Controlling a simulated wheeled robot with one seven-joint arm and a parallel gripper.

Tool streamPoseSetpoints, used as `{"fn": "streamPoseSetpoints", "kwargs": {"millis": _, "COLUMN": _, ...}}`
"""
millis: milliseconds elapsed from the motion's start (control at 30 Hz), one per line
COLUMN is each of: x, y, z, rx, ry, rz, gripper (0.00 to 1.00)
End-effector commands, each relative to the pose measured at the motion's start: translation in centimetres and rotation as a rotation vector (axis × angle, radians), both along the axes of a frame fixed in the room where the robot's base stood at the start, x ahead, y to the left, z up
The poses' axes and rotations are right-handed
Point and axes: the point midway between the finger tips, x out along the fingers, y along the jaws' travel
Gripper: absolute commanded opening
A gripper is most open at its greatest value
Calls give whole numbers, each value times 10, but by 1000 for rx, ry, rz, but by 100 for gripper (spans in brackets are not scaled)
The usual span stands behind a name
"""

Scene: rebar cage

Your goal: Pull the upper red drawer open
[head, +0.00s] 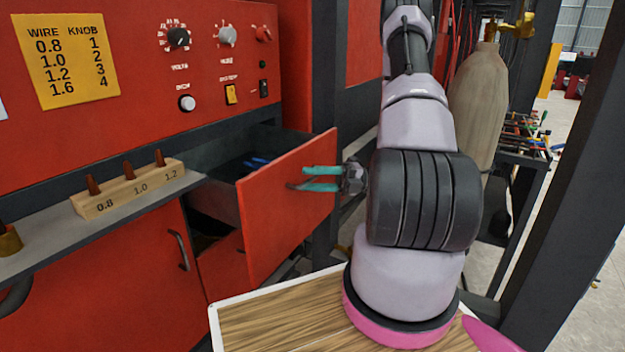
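The upper red drawer (292,205) stands well out from the red cabinet. Its open top shows a dark inside with small blue items in it. My gripper (302,179) is at the drawer's front face, its two teal fingers pointing left with a narrow gap between them.
A red control panel (130,80) with knobs is above the drawer. A wooden block (125,190) with pegs sits on the grey shelf at left. A lower red door (120,290) has its own handle. A wood-topped surface (285,320) is below. A dark post (565,190) stands at right.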

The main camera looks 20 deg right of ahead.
Motion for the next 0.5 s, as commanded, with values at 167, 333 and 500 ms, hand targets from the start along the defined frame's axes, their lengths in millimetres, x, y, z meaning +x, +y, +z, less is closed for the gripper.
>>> {"fn": "streamPoseSetpoints", "kwargs": {"millis": 167, "x": 0, "y": 0, "z": 0, "rx": 1, "ry": 0, "rz": 0, "gripper": 45}}
{"fn": "streamPoseSetpoints", "kwargs": {"millis": 333, "x": -1, "y": -12, "z": -2, "rx": 0, "ry": -1, "rz": -4, "gripper": 45}}
{"fn": "streamPoseSetpoints", "kwargs": {"millis": 500, "x": -6, "y": -44, "z": -6, "rx": 0, "ry": -2, "rz": -4, "gripper": 45}}
